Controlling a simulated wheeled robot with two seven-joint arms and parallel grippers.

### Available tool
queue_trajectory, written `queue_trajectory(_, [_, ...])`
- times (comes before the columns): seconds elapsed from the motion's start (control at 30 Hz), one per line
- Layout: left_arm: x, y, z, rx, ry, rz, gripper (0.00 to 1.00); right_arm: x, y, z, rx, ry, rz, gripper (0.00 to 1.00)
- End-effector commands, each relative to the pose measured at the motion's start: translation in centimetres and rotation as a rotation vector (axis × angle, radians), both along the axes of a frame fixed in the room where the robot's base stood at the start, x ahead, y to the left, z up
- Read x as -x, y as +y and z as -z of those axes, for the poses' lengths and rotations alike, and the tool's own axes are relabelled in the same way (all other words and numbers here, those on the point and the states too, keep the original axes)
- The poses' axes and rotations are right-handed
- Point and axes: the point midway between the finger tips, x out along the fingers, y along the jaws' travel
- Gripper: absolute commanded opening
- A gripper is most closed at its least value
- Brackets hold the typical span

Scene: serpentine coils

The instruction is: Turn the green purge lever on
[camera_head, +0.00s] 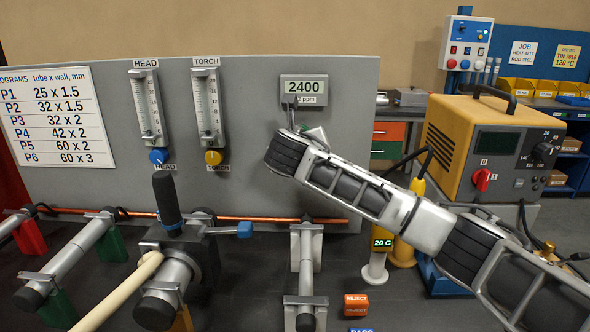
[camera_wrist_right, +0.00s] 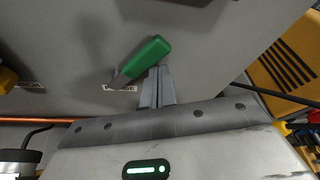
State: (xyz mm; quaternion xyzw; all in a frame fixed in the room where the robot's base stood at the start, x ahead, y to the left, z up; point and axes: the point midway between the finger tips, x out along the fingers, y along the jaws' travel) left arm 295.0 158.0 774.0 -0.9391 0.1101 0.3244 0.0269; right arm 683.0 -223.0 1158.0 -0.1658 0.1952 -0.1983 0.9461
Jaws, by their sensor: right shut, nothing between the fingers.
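The green purge lever (camera_wrist_right: 147,60) is on the grey panel in the right wrist view. It slants from its pivot at lower left to its free end at upper right. A white label (camera_wrist_right: 119,88) beneath it is partly covered. My right gripper (camera_wrist_right: 160,72) is shut and empty, its fingertips close beside the lever's lower edge near the free end. I cannot tell whether they touch. In the head view my right gripper (camera_head: 289,106) is at the panel below the 2400 ppm display (camera_head: 304,90). Only a sliver of the green lever (camera_head: 317,133) shows behind my wrist. My left gripper is not in view.
Two flow meters with a blue knob (camera_head: 158,156) and a yellow knob (camera_head: 213,157) are left on the panel. A copper tube (camera_head: 260,218) runs along its foot above bench clamps. A yellow power unit (camera_head: 488,145) stands at right, behind my right arm.

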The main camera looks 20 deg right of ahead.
Motion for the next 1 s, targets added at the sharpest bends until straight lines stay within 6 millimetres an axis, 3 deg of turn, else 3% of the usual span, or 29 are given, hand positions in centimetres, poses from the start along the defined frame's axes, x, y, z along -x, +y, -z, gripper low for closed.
queue_trajectory(0.4, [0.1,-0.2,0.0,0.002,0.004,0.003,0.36,-0.7,2.2,-1.7,-0.001,-0.004,-0.006,0.0])
queue_trajectory(1.0, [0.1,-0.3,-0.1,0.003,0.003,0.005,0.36,-1.0,3.7,-2.3,-0.003,-0.004,-0.007,0.0])
